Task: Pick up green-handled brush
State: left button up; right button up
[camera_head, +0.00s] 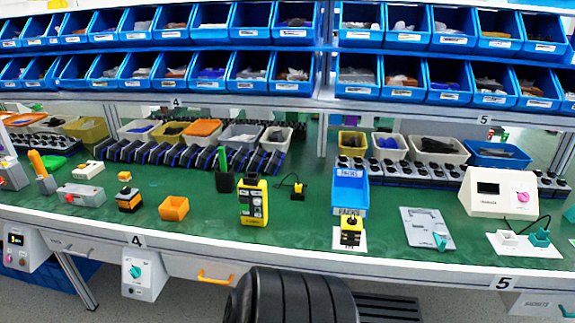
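The green-handled brush (222,160) stands upright in a dark holder (225,182) near the middle of the green workbench (200,240). Only its green handle shows above the holder; its lower end is hidden. Neither of my grippers is in the view.
A yellow and black device (252,203) stands just right of the brush. An orange bin (174,208) sits to its front left, and a row of dark blue holders (180,152) runs behind. Blue shelf bins (250,65) hang above. Bare bench lies in front of the brush.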

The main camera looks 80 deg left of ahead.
aim_at(221, 150)
jog(key=u, duration=3.2)
